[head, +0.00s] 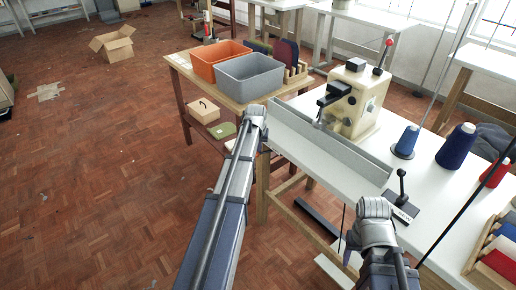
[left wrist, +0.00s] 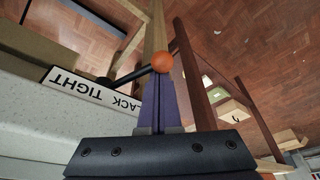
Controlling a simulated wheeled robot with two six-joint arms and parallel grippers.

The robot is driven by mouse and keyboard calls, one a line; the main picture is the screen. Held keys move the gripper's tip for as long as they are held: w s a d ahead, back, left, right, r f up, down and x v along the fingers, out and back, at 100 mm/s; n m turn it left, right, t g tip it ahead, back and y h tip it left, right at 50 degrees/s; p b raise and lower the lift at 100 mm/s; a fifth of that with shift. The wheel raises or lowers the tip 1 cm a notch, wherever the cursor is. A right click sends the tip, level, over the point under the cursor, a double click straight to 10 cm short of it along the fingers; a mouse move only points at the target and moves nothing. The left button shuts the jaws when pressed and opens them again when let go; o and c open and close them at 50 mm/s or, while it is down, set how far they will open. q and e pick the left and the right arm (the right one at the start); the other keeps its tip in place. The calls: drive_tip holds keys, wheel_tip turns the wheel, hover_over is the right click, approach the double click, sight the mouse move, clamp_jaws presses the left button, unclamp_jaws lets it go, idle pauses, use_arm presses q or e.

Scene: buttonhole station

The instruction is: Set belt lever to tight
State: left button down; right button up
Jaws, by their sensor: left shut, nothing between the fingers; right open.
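The belt lever shows in the left wrist view as a dark rod with an orange ball knob (left wrist: 162,62). Beside it is a white label (left wrist: 92,92) reading TIGHT and, partly hidden, LACK, upside down. The rod points right in the picture, toward the LACK end. My left gripper (left wrist: 159,100) is shut and empty, its fingertips at the knob; I cannot tell whether they touch. In the head view my left wrist (head: 254,118) is at the white table's left corner, and the lever is hidden there. My right gripper (head: 353,243) is open and empty before the table's front edge.
The sewing machine (head: 354,100) stands on the white table (head: 345,185) behind a grey rail (head: 325,140). A black-knobbed lever (head: 402,186) is near my right arm. Blue thread cones (head: 456,147) stand right. Orange (head: 217,62) and grey bins (head: 248,80) occupy the wooden side table.

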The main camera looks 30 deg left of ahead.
use_arm(q)
drive_tip(key=shift+s+d+n, duration=0.2)
drive_tip(key=shift+s+n, duration=0.1)
drive_tip(key=shift+n, duration=0.2)
drive_tip(key=shift+s+d, duration=0.35)
drive_tip(key=shift+s, duration=0.05)
drive_tip(key=shift+s+d+n+g+y, duration=0.15)
drive_tip(key=shift+s+d+n, duration=0.25)
drive_tip(key=shift+d, duration=0.35)
drive_tip(key=shift+s+d+n+g+y, duration=0.1)
drive_tip(key=shift+s+d+n+y, duration=0.15)
drive_tip(key=shift+d+n, duration=0.45)
drive_tip(key=shift+s+d+n+g+y, duration=0.15)
drive_tip(key=shift+s+d+n, duration=0.2)
drive_tip(key=shift+d, duration=0.5)
drive_tip(key=shift+d, duration=0.15)
drive_tip(key=shift+s, duration=0.1)
